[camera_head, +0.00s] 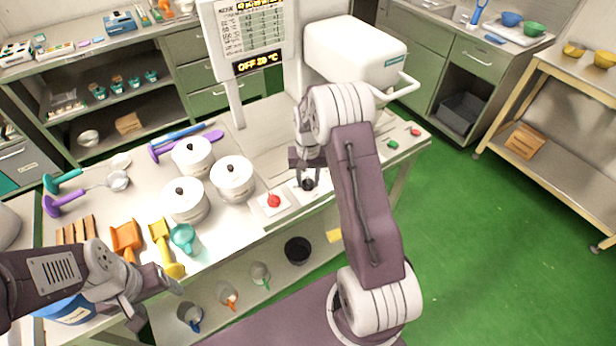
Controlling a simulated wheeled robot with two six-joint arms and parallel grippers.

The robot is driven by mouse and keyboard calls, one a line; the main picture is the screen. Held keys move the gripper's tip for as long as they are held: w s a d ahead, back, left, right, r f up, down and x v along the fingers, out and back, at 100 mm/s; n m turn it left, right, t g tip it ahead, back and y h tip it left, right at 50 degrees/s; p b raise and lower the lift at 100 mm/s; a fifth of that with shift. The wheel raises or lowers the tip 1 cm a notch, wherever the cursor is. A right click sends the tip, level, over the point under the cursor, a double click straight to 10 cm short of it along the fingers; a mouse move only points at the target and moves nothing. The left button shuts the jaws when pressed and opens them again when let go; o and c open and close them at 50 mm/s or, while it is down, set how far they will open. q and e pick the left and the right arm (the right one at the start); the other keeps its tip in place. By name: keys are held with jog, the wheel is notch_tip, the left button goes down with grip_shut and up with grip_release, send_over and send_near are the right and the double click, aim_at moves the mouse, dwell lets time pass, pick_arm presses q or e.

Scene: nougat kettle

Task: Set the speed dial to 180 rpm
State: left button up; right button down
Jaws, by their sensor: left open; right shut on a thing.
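The speed dial, a small black knob (308,185) on a white plate, sits at the front edge of the bench. My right gripper (307,173) points down over it and is shut on it; the fingers and arm hide part of it. The dial's markings are too small to read. A display (258,64) on the machine's panel reads "OFF 20 °C". My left gripper (172,284) is open and empty, low on the left near the front edge of the bench.
A red knob (274,201) on its own white plate stands just left of the dial. White lidded pots (233,180) stand further left. A yellow scoop (164,245), an orange scoop (125,238) and a teal cup (183,238) lie near my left gripper. The white kettle machine (355,52) stands behind.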

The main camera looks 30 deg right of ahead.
aim_at(308, 180)
jog(key=m+p, duration=0.1)
jog(key=m, duration=0.4)
jog(key=shift+w+m, duration=0.1)
jog(key=shift+m, duration=0.2)
dwell(0.4)
jog(key=c, duration=0.9)
grip_release()
notch_tip(308, 180, up, 9)
jog(key=shift+r+b, duration=0.1)
jog(key=shift+b, duration=0.2)
